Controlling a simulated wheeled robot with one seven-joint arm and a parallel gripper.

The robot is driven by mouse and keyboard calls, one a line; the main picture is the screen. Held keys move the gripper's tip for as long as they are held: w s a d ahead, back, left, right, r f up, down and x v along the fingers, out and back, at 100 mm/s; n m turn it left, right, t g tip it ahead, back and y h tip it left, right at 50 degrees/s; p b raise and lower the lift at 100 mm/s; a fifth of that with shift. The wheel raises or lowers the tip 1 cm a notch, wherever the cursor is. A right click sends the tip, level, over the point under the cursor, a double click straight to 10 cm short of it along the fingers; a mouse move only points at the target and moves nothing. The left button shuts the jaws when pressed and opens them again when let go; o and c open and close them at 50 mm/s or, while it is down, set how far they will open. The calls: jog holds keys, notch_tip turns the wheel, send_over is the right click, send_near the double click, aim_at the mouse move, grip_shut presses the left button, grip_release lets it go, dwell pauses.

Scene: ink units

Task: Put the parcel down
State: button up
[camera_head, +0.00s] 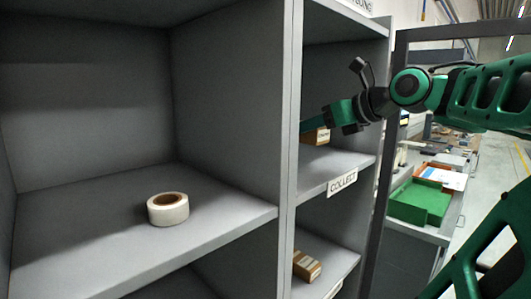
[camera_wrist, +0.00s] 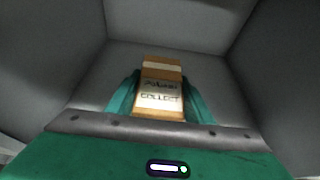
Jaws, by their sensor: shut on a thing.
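The parcel (camera_wrist: 162,85), a small brown box with a white label reading COLLECT, is between the green fingers of my gripper (camera_wrist: 160,100) in the wrist view. My gripper is shut on it. In the head view the parcel (camera_head: 318,137) shows partly below my gripper (camera_head: 312,128), inside the shelf compartment marked COLLECT (camera_head: 342,183). It is close above the shelf floor (camera_head: 340,166); I cannot tell if it touches. My gripper hides part of it.
A roll of white tape (camera_head: 168,209) sits in the large left compartment. Another small brown box (camera_head: 306,265) lies in the compartment below. A grey upright panel (camera_head: 290,120) divides the compartments. A bench with a green tray (camera_head: 420,203) stands at right.

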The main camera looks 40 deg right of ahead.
aim_at(309, 163)
jog(key=d+f, duration=0.1)
jog(key=w+d+f, duration=0.1)
jog(key=w+d, duration=0.1)
jog(key=d, duration=0.1)
jog(key=shift+f, duration=0.4)
jog(key=shift+w+f, duration=0.1)
jog(key=shift+f, duration=1.85)
jog(key=shift+a+f, duration=0.1)
jog(key=shift+f, duration=0.05)
jog(key=o, duration=1.2)
jog(key=shift+s+r, duration=0.25)
jog(key=v, duration=1.1)
jog(key=shift+s+r, duration=0.1)
jog(key=shift+s, duration=0.15)
